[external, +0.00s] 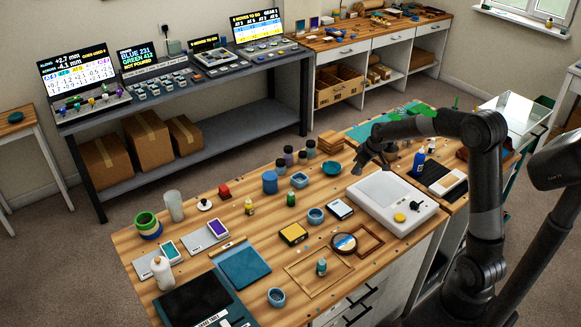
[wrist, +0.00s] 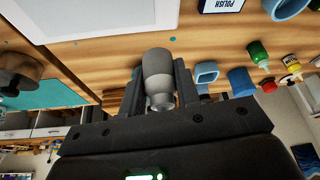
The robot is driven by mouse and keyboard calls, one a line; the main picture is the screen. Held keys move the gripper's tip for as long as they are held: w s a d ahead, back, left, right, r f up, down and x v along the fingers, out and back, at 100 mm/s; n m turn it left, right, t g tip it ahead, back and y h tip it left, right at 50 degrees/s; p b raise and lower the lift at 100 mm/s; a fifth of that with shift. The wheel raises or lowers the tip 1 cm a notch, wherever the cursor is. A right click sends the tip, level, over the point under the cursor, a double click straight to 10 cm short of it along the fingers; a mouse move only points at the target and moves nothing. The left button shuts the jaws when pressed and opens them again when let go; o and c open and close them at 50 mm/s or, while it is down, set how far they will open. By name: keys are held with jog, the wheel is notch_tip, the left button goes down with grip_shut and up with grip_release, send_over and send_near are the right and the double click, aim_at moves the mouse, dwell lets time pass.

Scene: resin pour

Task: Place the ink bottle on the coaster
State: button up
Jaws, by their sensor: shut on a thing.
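My gripper (external: 374,158) is above the table, just behind the white flat device. In the wrist view my gripper (wrist: 160,95) is shut on a small bottle (wrist: 158,72) with a grey body and a darker grey end, which appears to be the ink bottle. It is between the two dark fingers, and I cannot make it out clearly in the external view. A round, dark-rimmed disc with a blue and pale pattern (external: 344,243), which looks like the coaster, lies flat near the table's front edge, well apart from the gripper.
The white device (external: 392,203) stands between my gripper and the front edge. Several dark bottles (external: 302,158) stand at the back.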

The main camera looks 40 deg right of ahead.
jog(key=s+a+r+n+g+y, duration=0.1)
jog(key=s+a+n+g+y, duration=0.15)
jog(key=s+a+n, duration=0.5)
jog(key=s+a+r+n+g+y, duration=0.1)
jog(key=s+a+n+g, duration=0.2)
jog(key=s+n, duration=0.85)
send_over(342, 244)
jog(key=d, duration=0.2)
jog(key=shift+m, duration=0.4)
jog(key=f, duration=0.6)
jog(key=shift+a+f, duration=0.25)
jog(key=shift+f, duration=0.15)
jog(key=shift+w+f, duration=0.1)
jog(key=shift+f, duration=1.9)
jog(key=o, duration=1)
jog(key=shift+f, duration=0.15)
jog(key=shift+o, duration=0.2)
